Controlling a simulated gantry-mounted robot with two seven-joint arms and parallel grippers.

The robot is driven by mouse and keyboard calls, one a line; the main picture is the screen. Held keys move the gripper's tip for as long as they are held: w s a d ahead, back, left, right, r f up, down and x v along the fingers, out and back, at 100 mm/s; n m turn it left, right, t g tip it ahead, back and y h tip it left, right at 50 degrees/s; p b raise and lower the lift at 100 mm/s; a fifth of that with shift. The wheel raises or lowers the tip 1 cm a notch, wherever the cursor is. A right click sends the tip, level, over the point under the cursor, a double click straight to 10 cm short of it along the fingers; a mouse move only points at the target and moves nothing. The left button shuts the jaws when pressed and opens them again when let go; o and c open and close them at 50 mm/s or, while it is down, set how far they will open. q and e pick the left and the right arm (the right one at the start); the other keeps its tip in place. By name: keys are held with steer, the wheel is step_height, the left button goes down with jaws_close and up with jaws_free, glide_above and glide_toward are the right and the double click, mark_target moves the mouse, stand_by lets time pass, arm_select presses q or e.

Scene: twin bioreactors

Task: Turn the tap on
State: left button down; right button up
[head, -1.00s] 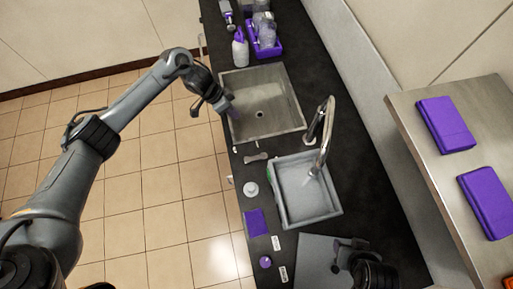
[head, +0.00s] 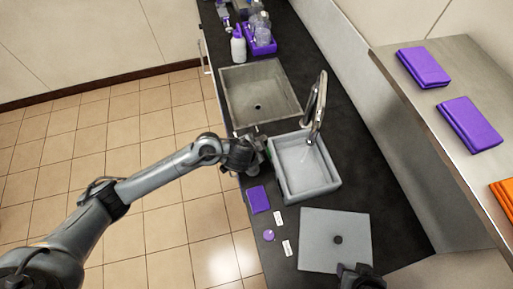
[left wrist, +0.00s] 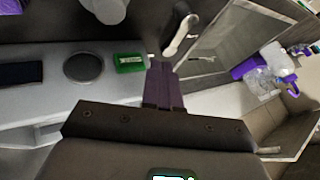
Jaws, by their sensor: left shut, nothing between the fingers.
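The tap (head: 319,100) is a tall curved metal spout standing at the far side of the sinks, over the grey right-hand basin (head: 330,187). A faint pale streak shows below its mouth; I cannot tell if it is water. A pale lever-like handle (left wrist: 181,36) shows in the left wrist view, close beyond my fingertips. My left gripper (head: 264,153) is at the near edge of that basin and hides this spot in the head view. Its purple fingers (left wrist: 161,70) are shut and empty. Contact with the lever is unclear. My right gripper (head: 358,272) is only partly visible at the bottom.
The empty left-hand sink (head: 258,93) lies beyond my left gripper. A green block (left wrist: 130,62) is beside the fingers. A purple cloth (head: 258,199), small labels and a grey board (head: 325,252) lie on the dark counter. A spray bottle (head: 238,46) and purple caddy (head: 262,46) stand farther back.

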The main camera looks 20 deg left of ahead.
arm_select(q)
steer(key=b+x, duration=0.2)
steer(key=x, duration=0.4)
steer(key=shift+f, duration=0.2)
arm_select(e)
steer(key=f, duration=0.1)
steer(key=s+f, duration=0.1)
steer(key=f, duration=0.1)
steer(key=shift+f, duration=0.1)
arm_select(q)
steer(key=shift+w+f, duration=0.35)
steer(key=shift+f, duration=0.05)
arm_select(e)
steer(key=shift+f, duration=0.1)
arm_select(q)
steer(key=shift+w+f, duration=0.1)
